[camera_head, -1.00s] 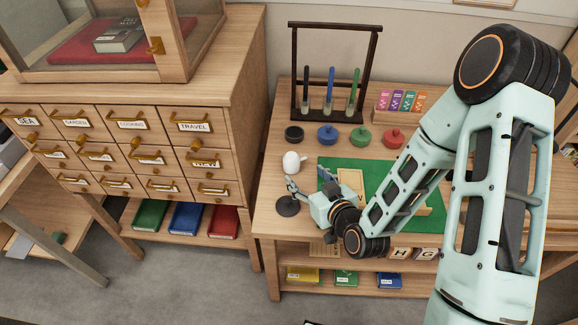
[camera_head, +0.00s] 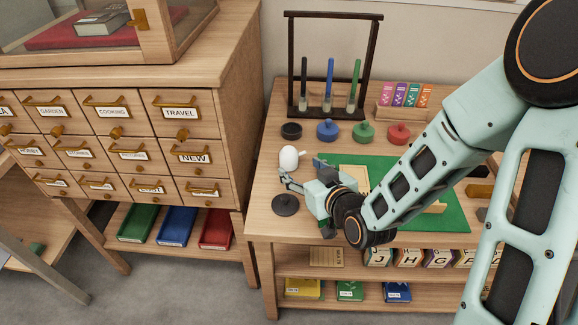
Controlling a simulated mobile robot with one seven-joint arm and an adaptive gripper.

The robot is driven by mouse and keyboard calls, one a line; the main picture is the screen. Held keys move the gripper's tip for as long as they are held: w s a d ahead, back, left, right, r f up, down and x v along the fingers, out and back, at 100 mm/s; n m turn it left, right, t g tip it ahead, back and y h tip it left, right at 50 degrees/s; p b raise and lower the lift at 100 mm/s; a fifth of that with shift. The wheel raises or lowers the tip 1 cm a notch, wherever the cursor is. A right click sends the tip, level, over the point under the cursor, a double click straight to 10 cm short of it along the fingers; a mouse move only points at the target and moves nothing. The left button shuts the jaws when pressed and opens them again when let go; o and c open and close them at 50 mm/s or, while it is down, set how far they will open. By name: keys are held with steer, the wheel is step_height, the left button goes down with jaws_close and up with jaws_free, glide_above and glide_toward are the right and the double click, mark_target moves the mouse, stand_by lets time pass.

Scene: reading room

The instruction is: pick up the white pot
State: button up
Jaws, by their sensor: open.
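The white pot (camera_head: 289,158) is a small rounded white vessel with a spout-like bump on its right side. It stands upright on the left part of the wooden table (camera_head: 262,190), behind my gripper. My gripper (camera_head: 300,172) is open, with its fingers just in front of the pot. One finger is at the pot's lower left and the other at its right. From this view I cannot tell whether either finger touches the pot.
A dark round lid (camera_head: 285,205) lies in front of the pot. Black (camera_head: 291,131), blue (camera_head: 327,131), green (camera_head: 363,132) and red (camera_head: 397,134) small pots stand behind. A dark rack (camera_head: 332,110) holds pens. A green mat (camera_head: 455,208) lies right. A drawer cabinet (camera_head: 225,120) stands left.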

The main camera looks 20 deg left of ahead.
mark_target(293, 161)
steer(key=x, duration=0.8)
steer(key=shift+r, duration=0.15)
steer(key=c, duration=1.4)
steer(key=shift+r, duration=0.1)
